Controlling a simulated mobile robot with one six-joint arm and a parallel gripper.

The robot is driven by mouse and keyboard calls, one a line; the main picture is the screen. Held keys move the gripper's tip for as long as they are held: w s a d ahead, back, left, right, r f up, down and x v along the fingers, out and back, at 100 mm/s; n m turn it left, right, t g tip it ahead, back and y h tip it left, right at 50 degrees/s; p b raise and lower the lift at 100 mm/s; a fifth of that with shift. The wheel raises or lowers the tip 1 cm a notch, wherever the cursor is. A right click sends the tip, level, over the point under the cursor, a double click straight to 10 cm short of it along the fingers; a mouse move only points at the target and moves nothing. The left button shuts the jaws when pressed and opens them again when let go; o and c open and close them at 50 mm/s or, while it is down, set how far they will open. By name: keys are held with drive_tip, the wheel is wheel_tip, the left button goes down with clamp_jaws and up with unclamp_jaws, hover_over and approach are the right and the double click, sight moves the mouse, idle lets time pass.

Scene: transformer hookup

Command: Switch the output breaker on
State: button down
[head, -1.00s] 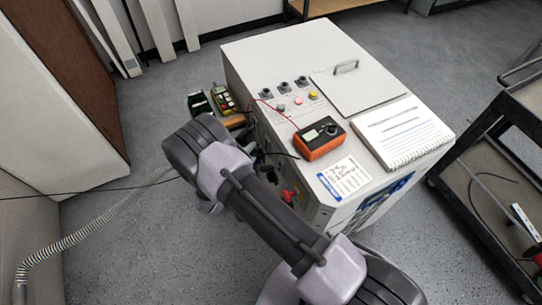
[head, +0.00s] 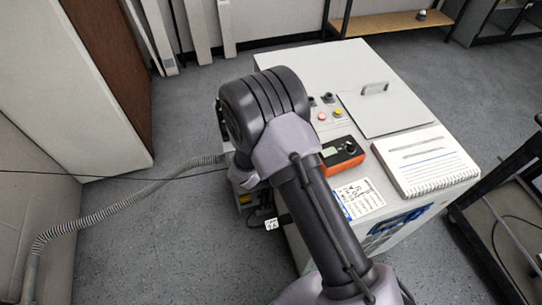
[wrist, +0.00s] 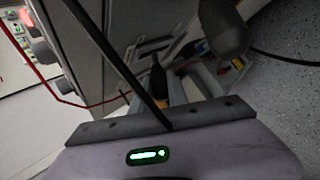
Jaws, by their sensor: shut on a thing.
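The white transformer cabinet (head: 310,60) stands at centre right in the head view; my arm covers much of its front and left side. My gripper is hidden behind the arm there. In the wrist view my gripper (wrist: 175,88) is shut on a small black and orange piece (wrist: 158,82), beside the cabinet face; I cannot tell what this piece belongs to. I cannot make out the output breaker or its position in either view.
On the cabinet top are an orange meter (head: 342,154), a spiral notebook (head: 425,160), a card (head: 358,197) and a handled lid (head: 385,105). A red lead (wrist: 75,103) and a dark cable cross the wrist view. A ribbed hose (head: 110,203) lies left; a dark cart (head: 500,215) stands right.

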idle(0.4)
drive_tip(key=c, duration=1.3)
unclamp_jaws()
drive_tip(key=shift+d, duration=0.1)
drive_tip(key=p+v, duration=0.4)
drive_tip(key=v, duration=1.3)
drive_tip(key=shift+s+r, duration=0.1)
drive_tip(key=shift+r, duration=0.05)
